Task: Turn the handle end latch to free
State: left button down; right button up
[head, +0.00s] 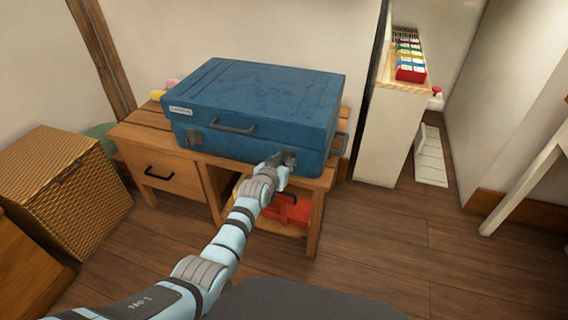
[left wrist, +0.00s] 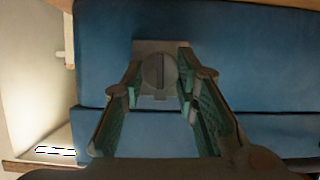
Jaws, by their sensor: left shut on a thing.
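A blue case (head: 262,95) lies flat and closed on a wooden bench. Its front has a dark carrying handle (head: 233,127), one metal latch (head: 194,137) left of it and another latch (head: 290,158) near the right corner. My left gripper (head: 276,168) is at the right latch and partly covers it. In the left wrist view this latch is a grey plate with a round, slotted turn knob (left wrist: 159,71). My left gripper's fingers (left wrist: 159,82) are on both sides of the knob, shut on it. The slot looks upright in that view. My right gripper is out of view.
The wooden bench (head: 135,135) has a drawer and an open bay with a red box (head: 290,210). A wicker basket (head: 65,185) stands at left. A white shelf unit (head: 385,130) stands at right. The floor (head: 400,235) is clear at front right.

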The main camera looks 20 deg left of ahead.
pick_arm(q)
jog(key=shift+a+f+n+h+b, duration=0.1)
jog(key=shift+f+n+h+b, duration=0.05)
jog(key=shift+n+h+b, duration=0.55)
jog(key=n+b, duration=0.1)
jog(key=n+h+b, duration=0.1)
jog(key=shift+a+f+n+h, duration=0.15)
jog(key=shift+n+h, duration=0.15)
jog(key=n+h+b, duration=0.1)
jog(key=n+b, duration=0.1)
jog(key=shift+a+n+t, duration=0.1)
jog(key=shift+n+t, duration=0.2)
jog(key=shift+n+h, duration=0.8)
jog(key=shift+n, duration=0.2)
jog(key=n+t, duration=0.1)
jog(key=n, duration=0.1)
jog(key=n+h, duration=0.1)
jog(key=n, duration=0.1)
jog(key=shift+f+t, duration=0.2)
jog(key=shift+t, duration=0.2)
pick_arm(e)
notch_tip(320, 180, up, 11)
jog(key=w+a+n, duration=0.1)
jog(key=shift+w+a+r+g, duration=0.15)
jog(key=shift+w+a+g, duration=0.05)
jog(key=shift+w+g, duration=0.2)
pick_arm(q)
jog(key=shift+n, duration=0.4)
